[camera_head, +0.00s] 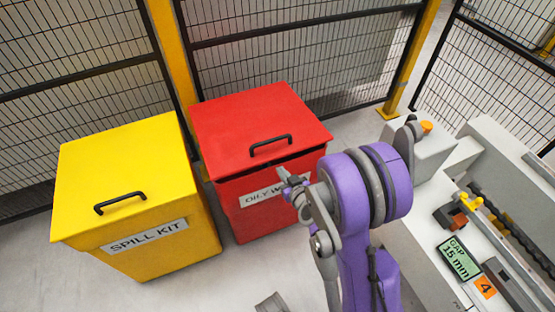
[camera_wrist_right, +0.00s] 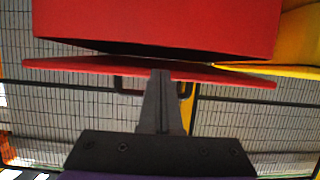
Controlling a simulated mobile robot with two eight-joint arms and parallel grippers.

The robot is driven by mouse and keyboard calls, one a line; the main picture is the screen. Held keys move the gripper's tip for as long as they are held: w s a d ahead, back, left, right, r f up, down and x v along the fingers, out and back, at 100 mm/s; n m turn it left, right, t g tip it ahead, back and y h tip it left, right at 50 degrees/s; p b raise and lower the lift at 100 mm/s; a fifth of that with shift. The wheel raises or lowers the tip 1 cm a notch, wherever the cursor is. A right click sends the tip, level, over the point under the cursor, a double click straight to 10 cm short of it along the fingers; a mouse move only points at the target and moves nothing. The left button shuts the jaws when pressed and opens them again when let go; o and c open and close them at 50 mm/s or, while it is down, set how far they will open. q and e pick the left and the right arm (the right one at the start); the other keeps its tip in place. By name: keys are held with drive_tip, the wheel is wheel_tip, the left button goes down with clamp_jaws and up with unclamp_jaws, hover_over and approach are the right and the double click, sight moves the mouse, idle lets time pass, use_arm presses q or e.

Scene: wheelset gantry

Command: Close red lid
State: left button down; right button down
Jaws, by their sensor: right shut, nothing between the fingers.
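The red lid (camera_head: 258,122) sits on top of the red bin (camera_head: 228,207) and has a black handle (camera_head: 270,144) near its front edge. A narrow dark gap shows under the lid's front edge, so it stands slightly ajar. My right gripper (camera_head: 284,176) is just in front of the bin's label, below the lid's front edge. In the right wrist view, where the scene looks upside down, the shut, empty fingers (camera_wrist_right: 161,73) overlap the red lid (camera_wrist_right: 90,68). The gap to the bin body (camera_wrist_right: 160,25) shows there too; contact with the lid cannot be told. My left gripper is not in view.
A yellow spill kit bin (camera_head: 150,225) with a shut lid stands close on the left. A mesh fence (camera_head: 300,60) with a yellow post (camera_head: 172,50) is behind. A pale bench (camera_head: 425,230) with a green display (camera_head: 459,259) lies on the right.

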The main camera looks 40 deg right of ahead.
drive_tip(key=w+d+r+p, duration=0.1)
drive_tip(key=w+r+p, duration=0.25)
drive_tip(key=r, duration=0.95)
drive_tip(key=b, duration=0.2)
hover_over(273, 153)
drive_tip(key=w+d, duration=0.1)
drive_tip(key=w, duration=0.2)
drive_tip(key=f, duration=0.3)
drive_tip(key=shift+w+f+t, duration=0.2)
drive_tip(key=shift+f+t, duration=0.1)
drive_tip(key=shift+f, duration=0.05)
drive_tip(key=shift+s+a+f+b, duration=0.15)
drive_tip(key=shift+s+f+b, duration=0.3)
drive_tip(key=shift+s+f, duration=0.75)
drive_tip(key=shift+f, duration=0.25)
drive_tip(key=shift+f, duration=0.1)
drive_tip(key=f, duration=0.1)
drive_tip(key=f+b, duration=0.1)
drive_tip(key=f, duration=0.2)
drive_tip(key=shift+s+a+b, duration=0.15)
drive_tip(key=shift+s+b, duration=0.2)
drive_tip(key=shift+s+a+f, duration=0.15)
drive_tip(key=shift+a, duration=0.1)
